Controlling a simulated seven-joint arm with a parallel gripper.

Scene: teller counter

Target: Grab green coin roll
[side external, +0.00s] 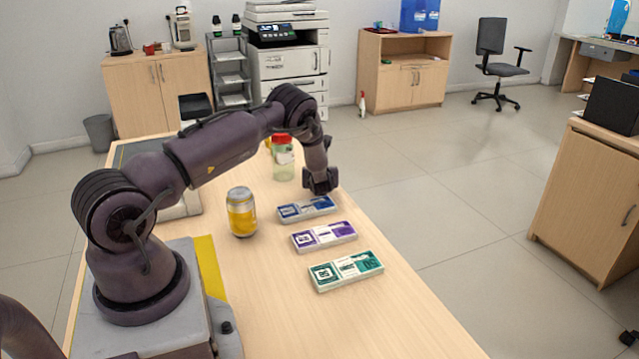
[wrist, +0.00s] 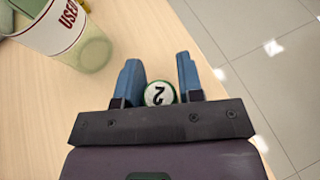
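A round white and green end marked "2" (wrist: 160,92), which looks like the green coin roll seen end-on, lies between the fingers of my gripper (wrist: 158,62) in the wrist view, close to the palm. The two blue fingers stand apart, and I see no clear grip on it. In the side view my gripper (side external: 321,187) is low over the far right part of the counter, just beyond the blue box. The coin roll cannot be made out there; the gripper seems to hide it.
Blue (side external: 306,208), purple (side external: 324,236) and green (side external: 346,270) flat boxes lie in a row along the counter's right side. A container lettered "USED" (wrist: 62,30) is near my gripper's left.

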